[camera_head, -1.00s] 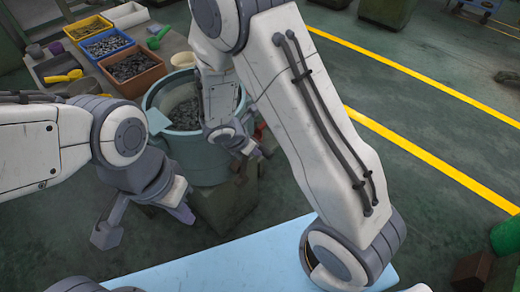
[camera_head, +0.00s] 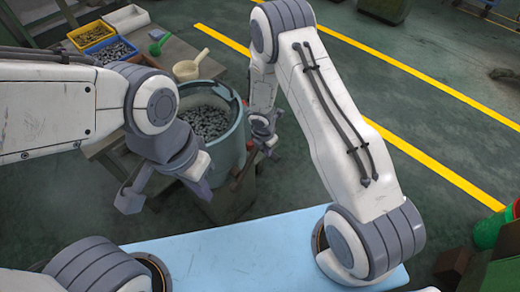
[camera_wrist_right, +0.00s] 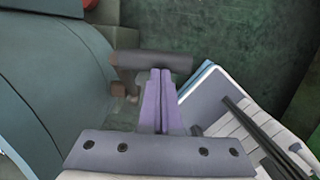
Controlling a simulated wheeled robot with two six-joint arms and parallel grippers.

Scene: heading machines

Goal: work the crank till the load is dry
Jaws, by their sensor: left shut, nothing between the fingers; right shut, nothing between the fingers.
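The blue-green tub (camera_head: 226,150) stands beside the bin table, with a load of small grey metal pieces (camera_head: 207,121) inside. Its wall also fills the left of the right wrist view (camera_wrist_right: 45,100). A dark crank handle with a brown arm (camera_wrist_right: 150,64) lies across just beyond my right gripper's fingertips (camera_wrist_right: 160,75); I cannot tell whether they touch. My right gripper (camera_head: 264,147) is shut and empty at the tub's right side. My left gripper (camera_head: 206,186) is shut and empty at the tub's near-left side, partly hiding its wall. Whether the load is wet cannot be told.
The table (camera_head: 184,50) behind holds yellow and blue bins (camera_head: 90,36), a green scoop (camera_head: 158,42) and a cream ladle (camera_head: 192,66). A pale blue surface (camera_head: 230,257) lies in front. Open floor with yellow lines is to the right.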

